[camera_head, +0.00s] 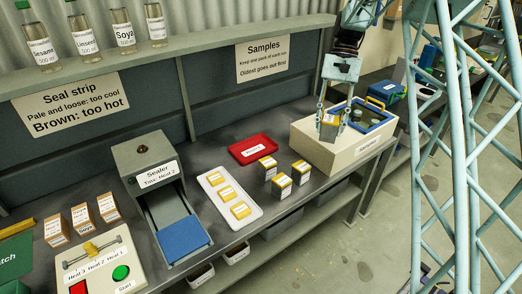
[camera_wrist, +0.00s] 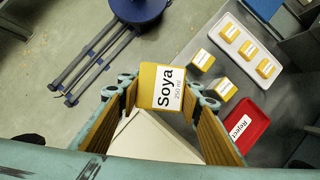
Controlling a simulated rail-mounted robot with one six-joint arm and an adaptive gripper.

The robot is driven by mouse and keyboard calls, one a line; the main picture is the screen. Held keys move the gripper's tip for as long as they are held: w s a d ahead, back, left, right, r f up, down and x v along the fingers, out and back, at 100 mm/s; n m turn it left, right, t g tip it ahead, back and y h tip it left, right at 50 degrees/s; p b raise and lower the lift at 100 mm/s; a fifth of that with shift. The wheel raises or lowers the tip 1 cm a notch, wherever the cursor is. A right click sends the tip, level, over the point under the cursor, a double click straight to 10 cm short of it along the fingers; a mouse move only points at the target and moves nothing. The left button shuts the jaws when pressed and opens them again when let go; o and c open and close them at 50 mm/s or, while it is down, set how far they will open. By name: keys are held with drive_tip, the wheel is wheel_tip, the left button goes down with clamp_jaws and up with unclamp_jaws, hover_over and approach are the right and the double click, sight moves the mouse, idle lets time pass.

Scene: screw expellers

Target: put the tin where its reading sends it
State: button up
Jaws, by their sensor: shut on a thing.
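My gripper (camera_head: 330,108) is shut on a yellow-topped tin (camera_head: 330,120), held above the cream box (camera_head: 318,152) at the right of the bench. The wrist view shows the tin (camera_wrist: 163,85) between my gripper's fingers (camera_wrist: 162,92), its label reading "Soya 250 ml". No seal strip reading can be made out on it.
The sealer (camera_head: 150,165) and heat panel (camera_head: 100,268) are left. Signs read "Brown: too hot" (camera_head: 72,98) and "Oldest goes out first" (camera_head: 263,60). Blue lattice stands right.

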idle(0.4)
drive_tip(key=shift+w+a+f+m, duration=0.3)
drive_tip(key=shift+w+a+f, duration=0.05)
drive_tip(key=shift+a, duration=0.05)
drive_tip(key=w+a+f+m+t+b, duration=0.1)
drive_tip(key=w+a+f+m+t, duration=0.3)
drive_tip(key=w+a+m, duration=0.5)
drive_tip(key=w+a+f+m+t+y, duration=0.1)
drive_tip(key=w+a+f+m+t, duration=0.3)
drive_tip(key=a+m, duration=1.1)
drive_tip(key=shift+w+a+f+b, duration=0.35)
drive_tip(key=shift+w+a+f, duration=1.65)
drive_tip(key=shift+w, duration=1.15)
drive_tip(key=shift+f+b, duration=0.5)
drive_tip(key=shift+f, duration=1.95)
drive_tip(key=shift+f+b, duration=0.6)
drive_tip(key=shift+f, duration=1.9)
